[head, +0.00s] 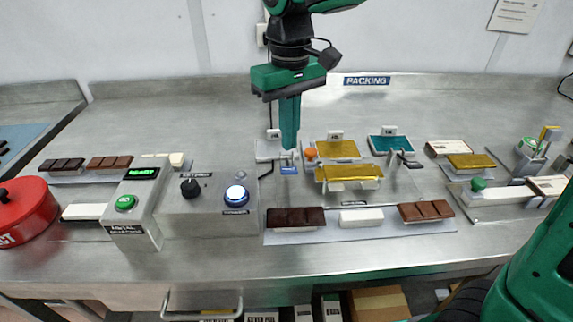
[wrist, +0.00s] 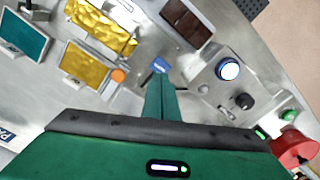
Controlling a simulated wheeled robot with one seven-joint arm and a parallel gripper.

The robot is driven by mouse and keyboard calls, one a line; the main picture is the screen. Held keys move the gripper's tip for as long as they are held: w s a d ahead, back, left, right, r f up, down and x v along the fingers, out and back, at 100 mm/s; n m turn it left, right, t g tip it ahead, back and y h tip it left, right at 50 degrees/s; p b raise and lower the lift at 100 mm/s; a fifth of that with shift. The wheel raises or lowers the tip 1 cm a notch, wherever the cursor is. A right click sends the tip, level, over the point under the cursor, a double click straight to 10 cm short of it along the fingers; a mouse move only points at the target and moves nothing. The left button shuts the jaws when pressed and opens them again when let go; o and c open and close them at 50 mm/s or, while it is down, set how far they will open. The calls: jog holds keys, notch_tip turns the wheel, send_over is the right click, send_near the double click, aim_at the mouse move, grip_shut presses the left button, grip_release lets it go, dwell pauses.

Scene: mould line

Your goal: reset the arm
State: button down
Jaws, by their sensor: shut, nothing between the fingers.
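My gripper (head: 289,150) points straight down over the middle of the steel worktop, behind the control box and left of the gold moulds. Its green fingers are shut with nothing visible between them. In the wrist view the closed fingers (wrist: 160,100) show below a small blue tag (wrist: 160,66). The blue tag also shows just under the fingertips in the head view (head: 289,170). Whether the fingertips touch anything there I cannot tell.
A control box (head: 212,210) with a black knob (head: 190,188) and lit blue button (head: 236,195) stands front left. Gold moulds (head: 348,173) and a teal one (head: 388,146) stand right. A tray (head: 350,234) holds chocolate bars in front. The worktop's back is clear.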

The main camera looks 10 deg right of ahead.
dwell(0.3)
jog(key=s+d+f+m, duration=0.1)
jog(key=s+d+m, duration=0.2)
jog(key=d, duration=0.7)
jog(key=s+d+f+m, duration=0.2)
jog(key=s+d, duration=0.2)
jog(key=d, duration=0.6)
jog(key=s+d+f+m, duration=0.2)
jog(key=s+d+m, duration=0.1)
jog(key=d, duration=0.7)
jog(key=shift+s+f+m, duration=0.2)
jog(key=shift+s+m, duration=0.1)
jog(key=shift+s, duration=0.4)
jog(key=s+d+f+m, duration=0.1)
jog(key=s, duration=0.2)
jog(key=s+d+f+m, duration=0.1)
jog(key=s+d, duration=0.1)
jog(key=s, duration=0.1)
jog(key=s+d+f+m, duration=0.1)
jog(key=s+d+f, duration=0.1)
jog(key=s, duration=0.1)
jog(key=shift+s, duration=0.25)
